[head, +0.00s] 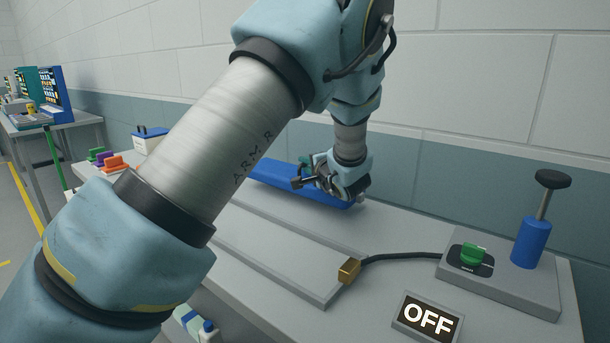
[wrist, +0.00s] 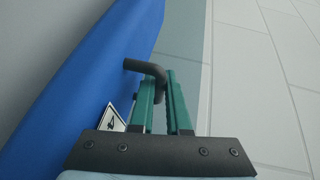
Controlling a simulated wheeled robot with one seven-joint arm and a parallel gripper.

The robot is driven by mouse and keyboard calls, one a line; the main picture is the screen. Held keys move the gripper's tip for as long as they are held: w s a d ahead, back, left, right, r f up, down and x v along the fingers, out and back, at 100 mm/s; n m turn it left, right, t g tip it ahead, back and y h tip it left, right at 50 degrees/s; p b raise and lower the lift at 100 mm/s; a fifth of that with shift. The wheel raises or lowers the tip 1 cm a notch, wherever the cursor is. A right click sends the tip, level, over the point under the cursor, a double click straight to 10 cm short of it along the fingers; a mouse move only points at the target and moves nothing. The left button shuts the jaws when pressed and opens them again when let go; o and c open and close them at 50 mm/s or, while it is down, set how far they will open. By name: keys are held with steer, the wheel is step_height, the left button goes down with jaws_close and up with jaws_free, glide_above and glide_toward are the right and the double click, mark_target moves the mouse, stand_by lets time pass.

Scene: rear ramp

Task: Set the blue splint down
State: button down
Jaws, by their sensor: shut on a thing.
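The blue splint (head: 275,174) is a long blue piece along the back of the grey bench, partly hidden behind my arm. My gripper (head: 308,180) is over its right part, close to the bench. In the wrist view the splint (wrist: 95,65) fills the left side, with a small white label near the fingers. There my gripper's green fingers (wrist: 160,82) are shut on a dark bent handle beside the splint. I cannot tell whether the splint's underside touches the bench.
The grey bench (head: 400,233) has stepped ledges in front. A brass block (head: 349,270) with a black cable leads to a green knob (head: 473,252). A blue cylinder with a black-topped rod (head: 530,242) and an OFF sign (head: 428,318) stand right. The wall is close behind.

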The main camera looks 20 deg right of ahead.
mark_target(305, 176)
steer(key=shift+f+p, duration=0.35)
steer(key=shift+f, duration=1.35)
steer(key=c, duration=0.9)
jaws_free()
steer(key=s+b, duration=0.1)
steer(key=s, duration=0.3)
steer(key=s+r+b, duration=0.1)
steer(key=s, duration=0.3)
steer(key=s+r+b, duration=0.1)
steer(key=s, duration=0.3)
steer(key=shift+a, duration=0.15)
